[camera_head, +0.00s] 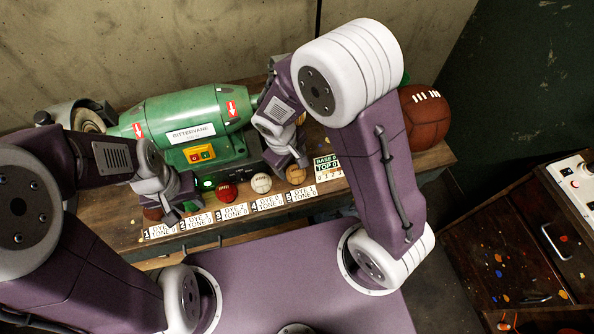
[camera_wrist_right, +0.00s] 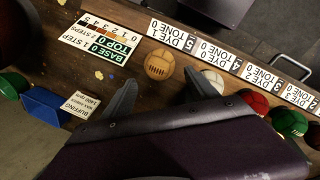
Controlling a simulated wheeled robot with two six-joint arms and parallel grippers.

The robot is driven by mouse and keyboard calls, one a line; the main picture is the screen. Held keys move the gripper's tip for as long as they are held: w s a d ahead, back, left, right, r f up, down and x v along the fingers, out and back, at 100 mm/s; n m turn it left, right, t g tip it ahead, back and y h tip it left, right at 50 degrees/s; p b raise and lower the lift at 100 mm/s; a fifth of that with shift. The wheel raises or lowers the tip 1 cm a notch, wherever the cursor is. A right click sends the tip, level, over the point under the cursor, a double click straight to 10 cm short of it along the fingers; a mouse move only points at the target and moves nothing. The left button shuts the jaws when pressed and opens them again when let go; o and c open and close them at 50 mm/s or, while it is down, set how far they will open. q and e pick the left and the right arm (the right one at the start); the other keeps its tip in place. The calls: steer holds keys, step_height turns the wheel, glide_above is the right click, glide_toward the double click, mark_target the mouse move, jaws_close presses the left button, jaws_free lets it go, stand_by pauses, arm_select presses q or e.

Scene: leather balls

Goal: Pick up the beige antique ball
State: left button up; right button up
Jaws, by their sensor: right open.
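A tan-beige ball with a laced panel (camera_head: 296,174) sits on the bench by the label numbered 5. It also shows in the right wrist view (camera_wrist_right: 159,64). A paler, cream-white ball (camera_head: 261,183) is to its left. My right gripper (camera_wrist_right: 161,92) is open and empty, with its fingers spread on either side below the tan ball in the wrist view. The head view shows this gripper (camera_head: 287,163) just over the tan ball, partly covering it. My left gripper (camera_head: 177,208) hangs near the brown and green balls at the left; its jaw opening is unclear.
A red ball (camera_head: 227,192), a green ball (camera_head: 190,205) and a brown ball (camera_head: 152,214) continue the row. A green machine (camera_head: 185,120) stands behind. A large brown laced ball (camera_head: 424,117) sits at the right end. Labels line the front edge; a blue bin (camera_wrist_right: 45,104) shows in the wrist view.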

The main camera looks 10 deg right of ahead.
mark_target(295, 171)
steer(key=f, duration=0.2)
steer(key=w+d+f, duration=0.1)
steer(key=f, duration=0.1)
steer(key=shift+w+f, duration=0.1)
steer(key=f, duration=0.1)
steer(key=f+b, duration=0.1)
steer(key=f, duration=0.1)
steer(key=f+b, duration=0.1)
steer(key=shift+s+d+f, duration=0.25)
steer(key=shift+s+d, duration=0.05)
steer(key=shift+s, duration=0.05)
steer(key=shift+w+d+f, duration=0.1)
steer(key=shift+w+f, duration=0.15)
steer(key=shift+f, duration=0.05)
arm_select(q)
steer(key=shift+w+d+f, duration=0.1)
steer(key=shift+w+f, duration=0.05)
steer(key=shift+f, duration=0.4)
steer(key=shift+w+d+f, duration=0.1)
steer(key=shift+f, duration=0.4)
arm_select(e)
steer(key=shift+s+r, duration=0.1)
steer(key=c, duration=0.9)
